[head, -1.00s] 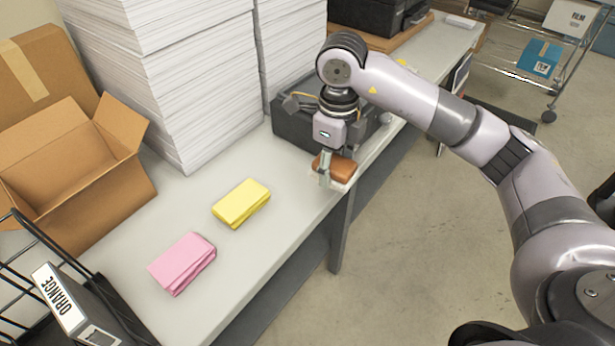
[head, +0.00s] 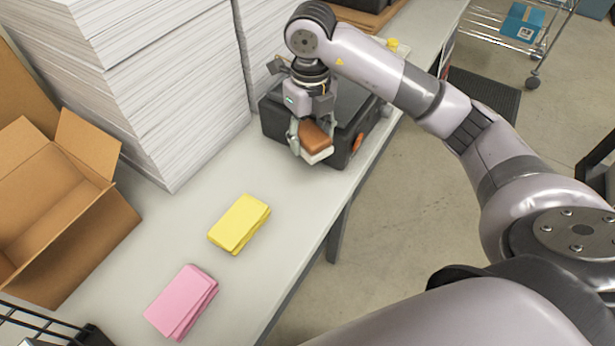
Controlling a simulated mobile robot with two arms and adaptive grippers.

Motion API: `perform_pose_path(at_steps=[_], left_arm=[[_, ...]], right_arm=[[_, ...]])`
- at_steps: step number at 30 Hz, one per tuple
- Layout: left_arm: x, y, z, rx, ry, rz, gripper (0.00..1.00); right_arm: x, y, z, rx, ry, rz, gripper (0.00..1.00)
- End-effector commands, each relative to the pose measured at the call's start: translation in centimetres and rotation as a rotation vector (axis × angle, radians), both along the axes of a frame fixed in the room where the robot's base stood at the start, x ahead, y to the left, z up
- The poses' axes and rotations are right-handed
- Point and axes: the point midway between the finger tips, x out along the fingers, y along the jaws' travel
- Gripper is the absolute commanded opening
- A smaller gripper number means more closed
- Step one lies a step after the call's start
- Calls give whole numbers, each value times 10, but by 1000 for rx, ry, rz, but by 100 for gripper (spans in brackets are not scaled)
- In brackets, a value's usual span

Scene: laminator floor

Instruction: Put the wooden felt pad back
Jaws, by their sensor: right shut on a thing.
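The wooden felt pad (head: 315,138) is a brown wooden block with a pale felt layer on its lower side. My right gripper (head: 309,138) is shut on it and holds it at the near left side of a dark machine or case on the table. The pad is tilted, with the felt side facing down toward the table. I cannot tell whether it touches the table. My left gripper is not in view.
The dark case (head: 348,115) stands behind the pad. Yellow cloths (head: 239,223) and pink cloths (head: 182,302) lie on the grey table (head: 262,279). Tall paper stacks (head: 165,90) and an open cardboard box (head: 65,200) line the left. The table's right edge drops to the floor.

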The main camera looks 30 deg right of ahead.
Motion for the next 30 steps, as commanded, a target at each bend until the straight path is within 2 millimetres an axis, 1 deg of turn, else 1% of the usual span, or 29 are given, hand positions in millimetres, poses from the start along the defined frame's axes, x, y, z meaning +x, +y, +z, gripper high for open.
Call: perform_pose_path(at_steps=[1,3,5,6,8,9,12,15,18,24,27,30], left_arm=[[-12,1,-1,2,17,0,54],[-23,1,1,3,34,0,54],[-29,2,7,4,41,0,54],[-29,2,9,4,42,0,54],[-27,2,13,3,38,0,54],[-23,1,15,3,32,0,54],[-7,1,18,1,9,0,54],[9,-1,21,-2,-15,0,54],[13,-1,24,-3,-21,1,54],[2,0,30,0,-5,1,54],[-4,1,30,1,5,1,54],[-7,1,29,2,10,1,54]], right_arm=[[-2,1,-16,3,8,-2,23],[-2,1,-34,2,8,-1,23],[-2,0,-48,0,8,-2,23],[-2,0,-58,0,7,-3,23],[-1,0,-72,-1,6,-2,23],[-1,0,-80,0,5,-3,23],[-1,0,-96,0,3,0,23],[0,0,-104,0,0,-1,23],[0,0,-113,1,2,0,23],[0,0,-142,1,1,-1,23],[0,0,-149,-1,-1,0,23],[1,0,-149,-1,-2,1,23]])
